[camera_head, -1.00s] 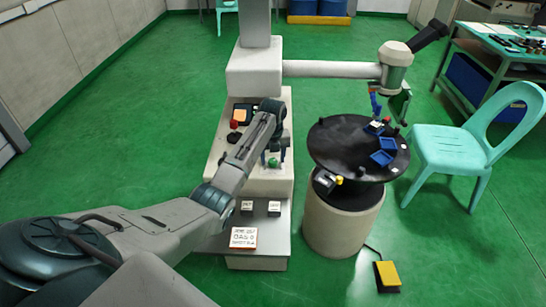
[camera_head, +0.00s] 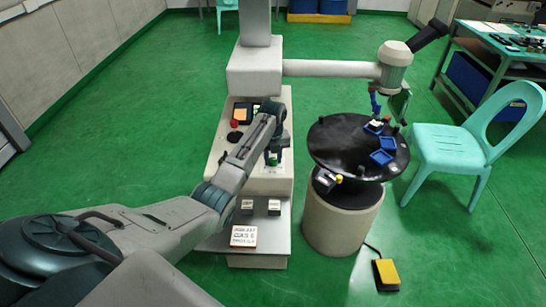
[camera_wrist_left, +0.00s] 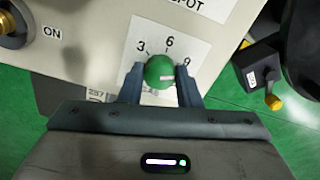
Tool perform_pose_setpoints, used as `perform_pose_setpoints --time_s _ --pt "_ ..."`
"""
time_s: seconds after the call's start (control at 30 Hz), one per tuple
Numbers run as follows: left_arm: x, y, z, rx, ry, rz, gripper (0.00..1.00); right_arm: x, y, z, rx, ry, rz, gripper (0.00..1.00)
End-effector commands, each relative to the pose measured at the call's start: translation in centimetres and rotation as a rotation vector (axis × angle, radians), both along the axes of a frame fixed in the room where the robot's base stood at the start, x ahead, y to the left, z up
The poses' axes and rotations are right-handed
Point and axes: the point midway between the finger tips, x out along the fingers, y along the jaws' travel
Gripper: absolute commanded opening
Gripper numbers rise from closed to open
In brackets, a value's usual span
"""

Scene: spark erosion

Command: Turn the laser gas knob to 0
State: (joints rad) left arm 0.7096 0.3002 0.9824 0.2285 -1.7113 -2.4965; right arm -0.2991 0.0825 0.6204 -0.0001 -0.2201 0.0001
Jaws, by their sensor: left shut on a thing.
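The green round knob (camera_wrist_left: 159,71) sits on a white dial plate (camera_wrist_left: 190,50) with the numbers 3, 6 and 9, seen in the left wrist view. A short pale mark shows on the knob's lower right part. My left gripper (camera_wrist_left: 160,84) is shut on the knob, one finger on each side of it. In the head view the left gripper (camera_head: 273,150) reaches down to the machine's front panel (camera_head: 225,148) and mostly hides the knob. The lower part of the dial is hidden by the gripper. My right gripper is not in view.
A brass knob (camera_wrist_left: 14,28) marked ON is at left in the wrist view. A round black table (camera_head: 340,150) with blue trays and a yellow pedal (camera_head: 387,273) are to the right.

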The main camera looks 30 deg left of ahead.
Motion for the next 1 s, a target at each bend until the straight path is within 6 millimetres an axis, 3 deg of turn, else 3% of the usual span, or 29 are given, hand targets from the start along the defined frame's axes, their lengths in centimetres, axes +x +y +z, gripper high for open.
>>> perform_pose_setpoints --time_s 0.5,1.0 --pt "0.0 0.1 0.5 0.001 -0.001 0.419 0.08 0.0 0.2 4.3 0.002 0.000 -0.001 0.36" --pt "0.1 0.0 0.4 0.000 -0.001 0.894 0.08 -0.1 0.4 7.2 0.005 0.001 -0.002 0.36"
